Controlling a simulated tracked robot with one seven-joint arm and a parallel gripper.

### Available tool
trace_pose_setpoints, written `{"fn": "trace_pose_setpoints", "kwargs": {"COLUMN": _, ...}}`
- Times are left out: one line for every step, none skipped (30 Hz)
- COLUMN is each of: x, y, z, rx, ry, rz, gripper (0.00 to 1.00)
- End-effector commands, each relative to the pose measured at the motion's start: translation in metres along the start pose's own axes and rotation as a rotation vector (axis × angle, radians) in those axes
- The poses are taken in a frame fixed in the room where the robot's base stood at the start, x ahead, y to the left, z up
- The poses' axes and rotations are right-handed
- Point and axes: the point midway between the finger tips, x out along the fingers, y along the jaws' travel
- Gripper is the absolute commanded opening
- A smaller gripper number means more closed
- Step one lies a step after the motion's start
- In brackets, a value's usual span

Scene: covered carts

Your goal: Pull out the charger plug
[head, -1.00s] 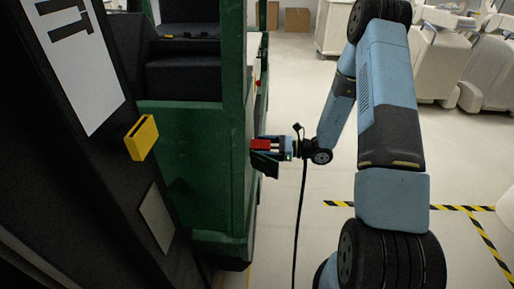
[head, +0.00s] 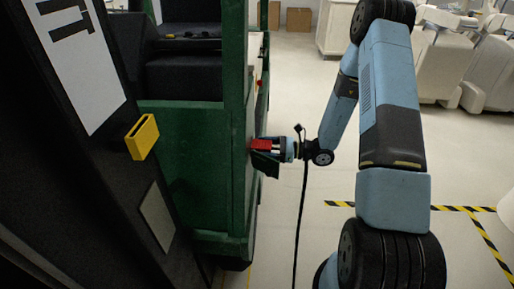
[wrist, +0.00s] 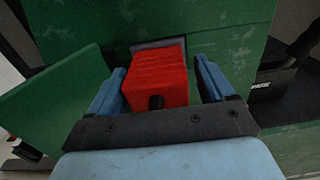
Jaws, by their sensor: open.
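The charger plug is a red ribbed block (head: 262,144) at the side of the green cart (head: 190,150). In the wrist view the red plug (wrist: 157,78) fills the space ahead of my palm, with its far end at a grey socket edge (wrist: 158,44). My gripper (wrist: 160,72) is open, one blue finger on each side of the plug. Slim gaps show beside it, wider on the right. In the head view my gripper (head: 275,149) reaches the cart from the right. How deep the plug sits in the socket is hidden.
A green flap (wrist: 55,100) stands out left of the plug. A black cable (head: 300,215) hangs near my wrist to the floor. A dark cabinet with a yellow holder (head: 142,137) stands at left. The floor right of the cart is clear around yellow-black tape (head: 455,208).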

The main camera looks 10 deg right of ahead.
Motion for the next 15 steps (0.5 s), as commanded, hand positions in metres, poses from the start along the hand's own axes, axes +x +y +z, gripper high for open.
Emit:
{"fn": "trace_pose_setpoints", "kwargs": {"x": 0.0135, "y": 0.0099, "z": 0.0019, "rx": 0.007, "ry": -0.012, "rz": 0.030, "gripper": 0.82}}
{"fn": "trace_pose_setpoints", "kwargs": {"x": 0.0134, "y": 0.0099, "z": 0.0019, "rx": 0.007, "ry": -0.012, "rz": 0.030, "gripper": 0.82}}
{"fn": "trace_pose_setpoints", "kwargs": {"x": 0.0134, "y": 0.0099, "z": 0.0019, "rx": 0.007, "ry": -0.012, "rz": 0.029, "gripper": 0.81}}
{"fn": "trace_pose_setpoints", "kwargs": {"x": 0.0133, "y": 0.0099, "z": 0.0019, "rx": 0.007, "ry": -0.012, "rz": 0.029, "gripper": 0.78}}
{"fn": "trace_pose_setpoints", "kwargs": {"x": 0.0133, "y": 0.0098, "z": 0.0019, "rx": 0.007, "ry": -0.012, "rz": 0.029, "gripper": 0.75}}
{"fn": "trace_pose_setpoints", "kwargs": {"x": 0.0132, "y": 0.0098, "z": 0.0019, "rx": 0.007, "ry": -0.012, "rz": 0.029, "gripper": 0.71}}
{"fn": "trace_pose_setpoints", "kwargs": {"x": 0.0132, "y": 0.0098, "z": 0.0019, "rx": 0.007, "ry": -0.012, "rz": 0.029, "gripper": 0.69}}
{"fn": "trace_pose_setpoints", "kwargs": {"x": 0.0132, "y": 0.0098, "z": 0.0019, "rx": 0.007, "ry": -0.012, "rz": 0.029, "gripper": 0.66}}
{"fn": "trace_pose_setpoints", "kwargs": {"x": 0.0133, "y": 0.0099, "z": 0.0020, "rx": 0.007, "ry": -0.012, "rz": 0.029, "gripper": 0.62}}
{"fn": "trace_pose_setpoints", "kwargs": {"x": 0.0134, "y": 0.0099, "z": 0.0020, "rx": 0.007, "ry": -0.012, "rz": 0.030, "gripper": 0.59}}
{"fn": "trace_pose_setpoints", "kwargs": {"x": 0.0136, "y": 0.0100, "z": 0.0020, "rx": 0.007, "ry": -0.012, "rz": 0.030, "gripper": 0.56}}
{"fn": "trace_pose_setpoints", "kwargs": {"x": 0.0139, "y": 0.0101, "z": 0.0020, "rx": 0.007, "ry": -0.012, "rz": 0.030, "gripper": 0.52}}
{"fn": "trace_pose_setpoints", "kwargs": {"x": 0.0141, "y": 0.0101, "z": 0.0020, "rx": 0.006, "ry": -0.012, "rz": 0.031, "gripper": 0.49}}
{"fn": "trace_pose_setpoints", "kwargs": {"x": 0.0143, "y": 0.0102, "z": 0.0020, "rx": 0.006, "ry": -0.012, "rz": 0.031, "gripper": 0.47}}
{"fn": "trace_pose_setpoints", "kwargs": {"x": 0.0145, "y": 0.0102, "z": 0.0020, "rx": 0.006, "ry": -0.012, "rz": 0.031, "gripper": 0.43}}
